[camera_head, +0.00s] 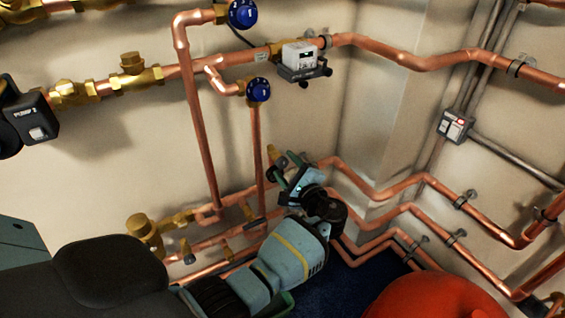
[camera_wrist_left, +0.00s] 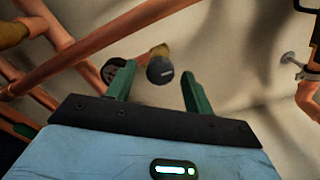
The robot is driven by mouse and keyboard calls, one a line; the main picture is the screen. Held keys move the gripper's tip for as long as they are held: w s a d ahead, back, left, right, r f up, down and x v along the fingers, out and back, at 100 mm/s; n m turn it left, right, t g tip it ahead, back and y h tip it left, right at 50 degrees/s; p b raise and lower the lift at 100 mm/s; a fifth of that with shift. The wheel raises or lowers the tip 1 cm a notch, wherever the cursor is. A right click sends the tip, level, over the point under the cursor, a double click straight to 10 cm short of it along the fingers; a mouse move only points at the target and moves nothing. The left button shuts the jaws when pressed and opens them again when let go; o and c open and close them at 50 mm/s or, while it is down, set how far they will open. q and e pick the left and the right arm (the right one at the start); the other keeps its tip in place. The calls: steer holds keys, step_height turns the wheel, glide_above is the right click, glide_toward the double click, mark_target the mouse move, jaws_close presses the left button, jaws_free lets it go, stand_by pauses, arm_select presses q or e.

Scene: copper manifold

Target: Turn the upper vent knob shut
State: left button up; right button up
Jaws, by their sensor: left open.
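My left gripper (camera_head: 287,168) reaches in from below in the head view, at the lower copper pipes near the corner. Its jaws are open in the left wrist view (camera_wrist_left: 158,70). A small dark-capped knob on a brass stem (camera_wrist_left: 160,69) shows between and beyond the fingertips, nearer the left finger; I cannot tell whether they touch. A dark round part (camera_wrist_left: 113,70) sits just left of it. In the head view the gripper partly hides this spot. Two blue knobs, one at the top (camera_head: 243,13) and one lower (camera_head: 258,89), are well above the gripper. I cannot tell which knob is the upper vent.
Copper pipes (camera_head: 195,130) run along both walls and close around my left gripper. A white meter box (camera_head: 300,57) is on the upper pipe, and a grey switch box (camera_head: 455,126) is on the right wall. A red rounded object (camera_head: 435,298) stands at the bottom right.

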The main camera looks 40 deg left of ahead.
arm_select(q)
steer(key=v, duration=0.5)
stand_by(0.4)
